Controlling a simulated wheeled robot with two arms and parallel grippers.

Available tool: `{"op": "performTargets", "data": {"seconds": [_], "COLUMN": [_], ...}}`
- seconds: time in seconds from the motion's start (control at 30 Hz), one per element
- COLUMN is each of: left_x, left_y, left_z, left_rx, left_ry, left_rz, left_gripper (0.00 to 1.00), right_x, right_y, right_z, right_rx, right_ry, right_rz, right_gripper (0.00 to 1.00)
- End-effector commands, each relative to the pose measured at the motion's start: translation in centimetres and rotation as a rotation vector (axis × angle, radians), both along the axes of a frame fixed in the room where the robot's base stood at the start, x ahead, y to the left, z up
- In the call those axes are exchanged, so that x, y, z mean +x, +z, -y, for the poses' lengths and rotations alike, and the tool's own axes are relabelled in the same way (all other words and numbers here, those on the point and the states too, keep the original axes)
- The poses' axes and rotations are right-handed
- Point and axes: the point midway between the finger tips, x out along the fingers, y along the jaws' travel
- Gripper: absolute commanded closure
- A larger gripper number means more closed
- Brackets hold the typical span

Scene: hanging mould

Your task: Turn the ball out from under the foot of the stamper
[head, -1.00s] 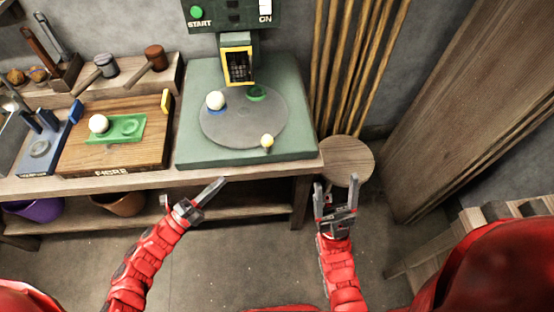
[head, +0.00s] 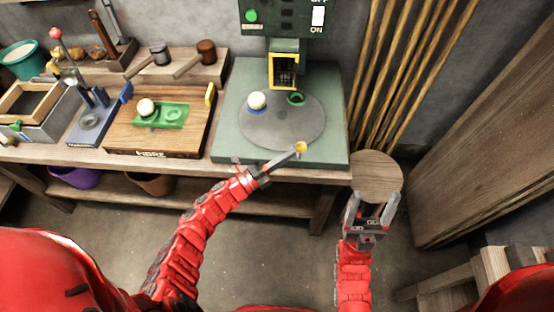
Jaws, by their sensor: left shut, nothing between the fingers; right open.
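The green stamper (head: 284,22) stands at the back of its green base, with a yellow-framed opening (head: 285,72) low on its front. A grey turntable (head: 282,128) lies in front. A white ball (head: 257,101) sits in a blue seat on it, left of the yellow frame; a green seat (head: 296,99) right of it looks empty. A yellow knob (head: 301,147) stands at the turntable's front right rim. My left gripper (head: 297,150) is shut and empty, its tips at the knob; I cannot tell if they touch. My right gripper (head: 375,206) is open and empty, before the stool.
A wooden board (head: 130,139) with a green tray (head: 174,117) and another white ball (head: 147,107) is left of the stamper. A round stool (head: 377,175) stands right of the bench. Mallets lie on the shelf behind. Poles lean on the wall behind the stool.

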Motion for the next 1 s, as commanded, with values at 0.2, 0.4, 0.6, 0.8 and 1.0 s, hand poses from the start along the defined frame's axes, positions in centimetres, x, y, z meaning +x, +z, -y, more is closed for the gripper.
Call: {"op": "performTargets", "data": {"seconds": [0.2,0.4,0.6,0.8,1.0], "left_x": [0.1,0.1,0.1,0.3,0.7], "left_y": [0.0,0.0,-0.1,-0.3,-0.5], "left_z": [0.2,0.2,0.6,1.7,3.5], "left_rx": [0.000,0.001,-0.001,-0.003,-0.006], "left_ry": [0.001,0.001,0.014,0.067,0.151], "left_rz": [-0.002,-0.001,0.001,-0.001,0.001], "left_gripper": [1.00,1.00,1.00,1.00,1.00], "right_x": [0.0,0.0,0.0,0.0,0.0], "right_y": [0.0,0.0,-0.3,-1.4,-3.4], "right_z": [0.0,0.0,0.0,0.0,0.0], "right_rx": [0.000,0.000,0.000,0.000,0.000], "right_ry": [0.000,0.000,0.000,0.000,0.000], "right_rz": [0.000,0.000,0.000,0.000,0.000], "right_gripper": [0.27,0.27,0.27,0.27,0.27]}}
